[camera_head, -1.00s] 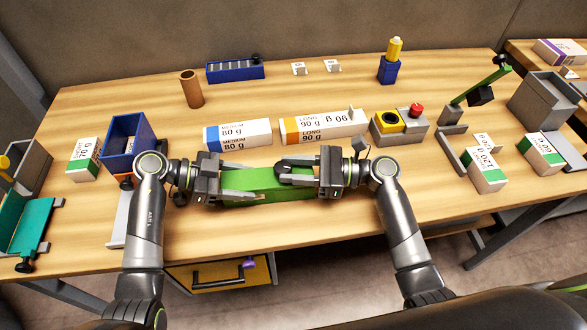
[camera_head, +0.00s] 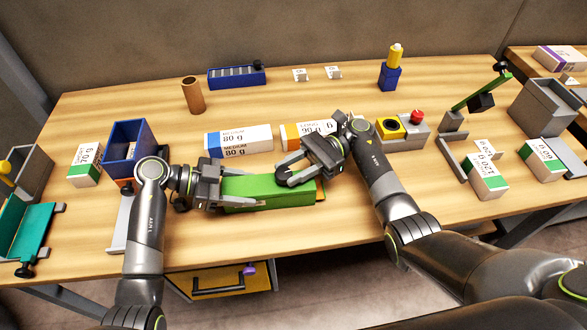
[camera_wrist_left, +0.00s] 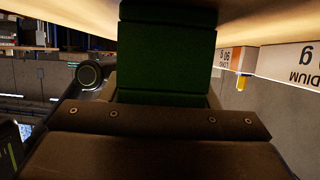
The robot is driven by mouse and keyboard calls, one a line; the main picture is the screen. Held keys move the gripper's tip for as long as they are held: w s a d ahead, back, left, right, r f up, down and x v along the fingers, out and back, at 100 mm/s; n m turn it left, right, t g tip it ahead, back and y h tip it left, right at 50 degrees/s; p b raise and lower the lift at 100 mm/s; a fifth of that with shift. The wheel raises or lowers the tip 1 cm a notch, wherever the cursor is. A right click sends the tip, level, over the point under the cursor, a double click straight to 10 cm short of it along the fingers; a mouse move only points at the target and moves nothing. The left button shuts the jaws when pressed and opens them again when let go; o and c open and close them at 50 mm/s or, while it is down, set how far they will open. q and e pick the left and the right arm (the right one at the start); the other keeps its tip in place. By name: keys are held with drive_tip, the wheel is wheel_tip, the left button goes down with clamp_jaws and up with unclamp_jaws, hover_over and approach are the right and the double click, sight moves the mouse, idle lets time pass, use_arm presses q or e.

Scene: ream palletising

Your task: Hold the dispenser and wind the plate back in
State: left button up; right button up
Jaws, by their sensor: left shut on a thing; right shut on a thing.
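The green dispenser (camera_head: 265,200) is a long box lying near the front edge of the table, roughly level. My left gripper (camera_head: 228,198) is shut on its left end; the wrist view shows the dispenser's dark green side (camera_wrist_left: 167,50) close up. My right gripper (camera_head: 287,175) reaches in from the upper right and is shut at the top of the dispenser, on what appears to be its knob, mostly hidden by the fingers. A thin yellow-orange edge (camera_head: 322,188) shows at the dispenser's right end. I cannot tell whether this is the plate.
A white-blue ream (camera_head: 238,141) and an orange-white ream (camera_head: 300,132) lie behind the dispenser. A grey box with a yellow ring and red button (camera_head: 416,118) stands right of them. A blue bin (camera_head: 128,145) is at left.

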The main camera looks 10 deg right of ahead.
drive_tip(key=shift+f, duration=0.15)
drive_tip(key=o, duration=1)
wheel_tip(320, 180, up, 10)
drive_tip(key=shift+r, duration=0.1)
idle(0.3)
